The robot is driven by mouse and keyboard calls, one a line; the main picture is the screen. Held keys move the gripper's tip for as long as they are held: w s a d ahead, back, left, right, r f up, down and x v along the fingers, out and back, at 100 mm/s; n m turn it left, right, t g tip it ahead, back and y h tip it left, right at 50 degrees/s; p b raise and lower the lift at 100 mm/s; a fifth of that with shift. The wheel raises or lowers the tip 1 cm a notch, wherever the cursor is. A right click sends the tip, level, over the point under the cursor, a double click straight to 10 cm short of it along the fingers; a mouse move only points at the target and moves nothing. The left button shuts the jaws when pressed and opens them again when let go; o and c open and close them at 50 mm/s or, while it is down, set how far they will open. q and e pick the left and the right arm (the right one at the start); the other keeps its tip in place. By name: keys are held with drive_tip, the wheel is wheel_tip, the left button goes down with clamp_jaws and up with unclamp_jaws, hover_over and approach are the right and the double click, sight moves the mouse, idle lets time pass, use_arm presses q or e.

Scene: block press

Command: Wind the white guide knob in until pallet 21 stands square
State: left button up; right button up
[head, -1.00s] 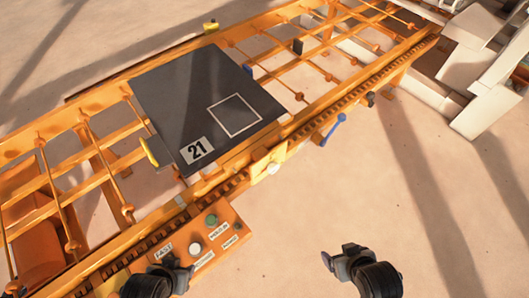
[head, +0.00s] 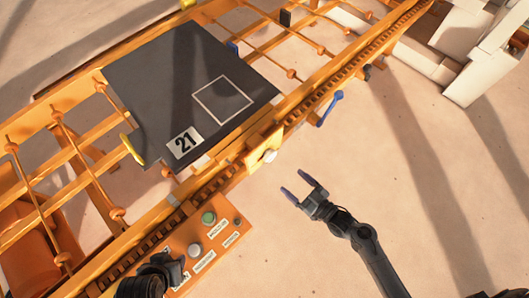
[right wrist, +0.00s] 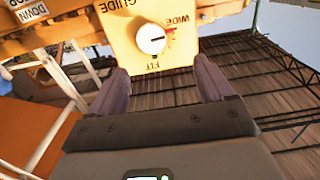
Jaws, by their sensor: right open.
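Pallet 21 (head: 177,82) is a dark square plate with a white outline and a "21" label, lying on the orange conveyor. It looks slightly turned against the front rail. The white guide knob (head: 269,156) is on a yellow plate on the front rail. In the right wrist view the knob (right wrist: 151,38) sits among the words GUIDE, WIDE and FIT; its dark line points right, near a red mark below WIDE. My right gripper (head: 294,183) is open and empty, short of the knob, which shows beyond its fingers. My left gripper (head: 172,272) is at the bottom, its jaws unclear.
An orange control panel (head: 232,217) with a green button (head: 208,218) and a white button (head: 194,250) is left of the knob, near my left gripper. A blue-handled lever (head: 330,108) sticks out farther right along the rail.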

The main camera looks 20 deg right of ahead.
sight(272, 157)
use_arm(q)
wheel_tip(272, 157, down, 3)
drive_tip(key=b, duration=0.2)
drive_tip(key=shift+s+a+f+b, duration=0.1)
drive_tip(key=shift+f+b, duration=0.05)
drive_tip(key=shift+b, duration=0.25)
use_arm(e)
drive_tip(key=x, duration=0.4)
drive_tip(key=d+x, duration=0.1)
drive_tip(key=x, duration=0.7)
drive_tip(key=shift+w+d+r, duration=0.15)
drive_tip(key=shift+w+d, duration=0.05)
drive_tip(key=shift+w, duration=0.2)
drive_tip(key=shift+c, duration=0.3)
drive_tip(key=c, duration=1)
